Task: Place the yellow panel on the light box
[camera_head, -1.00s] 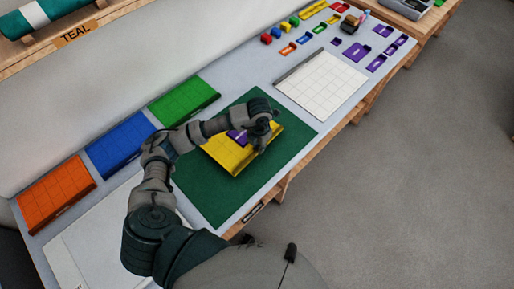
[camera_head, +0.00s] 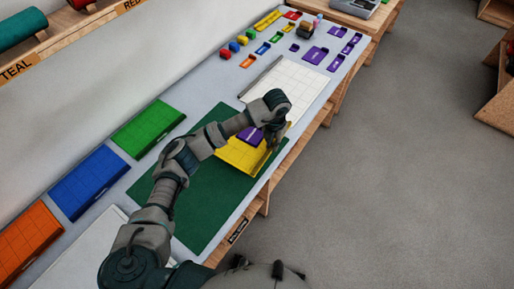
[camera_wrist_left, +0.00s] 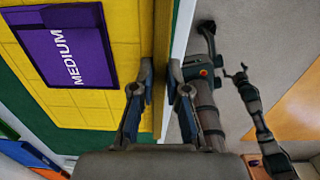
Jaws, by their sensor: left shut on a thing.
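The yellow panel (camera_head: 236,157) is held by my left gripper (camera_head: 273,138) near its right edge, over the upper right of the green mat (camera_head: 200,205). In the left wrist view, the fingers of my left gripper (camera_wrist_left: 160,88) are shut on the edge of the yellow panel (camera_wrist_left: 90,110). A purple MEDIUM card (camera_wrist_left: 68,52) lies on the panel. A white gridded board (camera_head: 298,82), perhaps the light box, is just beyond the panel; my arm hides part of it. Parts of my body show in the wrist view, but my right gripper is not clear.
Small coloured pieces and purple cards (camera_head: 315,55) lie at the far end. The table's edge drops to open floor at right.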

